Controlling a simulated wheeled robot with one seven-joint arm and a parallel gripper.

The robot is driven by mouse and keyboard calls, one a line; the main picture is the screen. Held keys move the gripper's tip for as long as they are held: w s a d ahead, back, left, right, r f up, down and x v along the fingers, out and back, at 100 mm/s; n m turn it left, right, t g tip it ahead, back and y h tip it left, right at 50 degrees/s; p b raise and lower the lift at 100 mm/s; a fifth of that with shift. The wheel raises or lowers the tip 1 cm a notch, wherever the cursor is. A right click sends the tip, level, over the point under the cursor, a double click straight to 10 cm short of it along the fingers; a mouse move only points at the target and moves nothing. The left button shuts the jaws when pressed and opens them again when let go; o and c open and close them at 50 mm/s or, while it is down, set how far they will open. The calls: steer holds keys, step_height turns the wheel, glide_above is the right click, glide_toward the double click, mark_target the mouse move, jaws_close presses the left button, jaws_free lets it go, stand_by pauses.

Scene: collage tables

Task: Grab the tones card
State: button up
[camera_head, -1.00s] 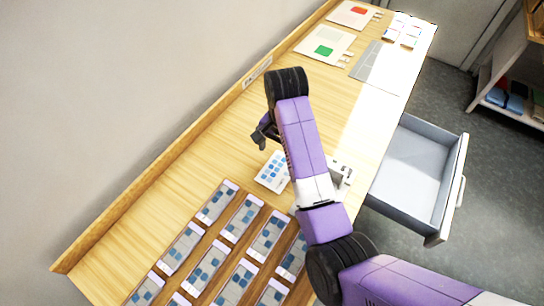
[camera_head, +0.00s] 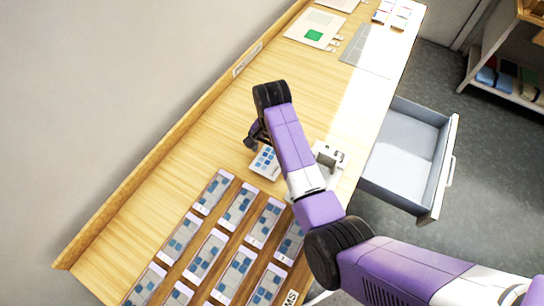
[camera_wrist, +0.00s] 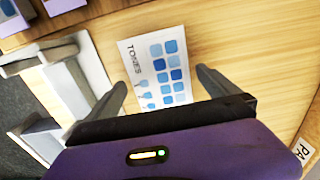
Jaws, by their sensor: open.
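The tones card (camera_wrist: 155,62) is a white card with the word TONES and rows of blue squares. It lies flat on the wooden table, and in the head view (camera_head: 265,163) my arm partly covers it. In the wrist view my gripper (camera_wrist: 163,84) is open, with one finger on each side of the card's near part and nothing held between them. In the head view the gripper (camera_head: 253,140) is partly hidden behind my own wrist, close to the card's far edge. I cannot tell the exact height of the fingers above the table.
A grey-white bracket-like object (camera_wrist: 72,85) stands close left of the card, also in the head view (camera_head: 328,160). An open drawer (camera_head: 405,155) juts out right. Bare table (camera_head: 215,125) lies left.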

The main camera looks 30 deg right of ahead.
steer(key=c, duration=1.2)
step_height(320, 180, up, 12)
steer(key=p, duration=0.3)
step_height(320, 180, up, 8)
glide_above(272, 158)
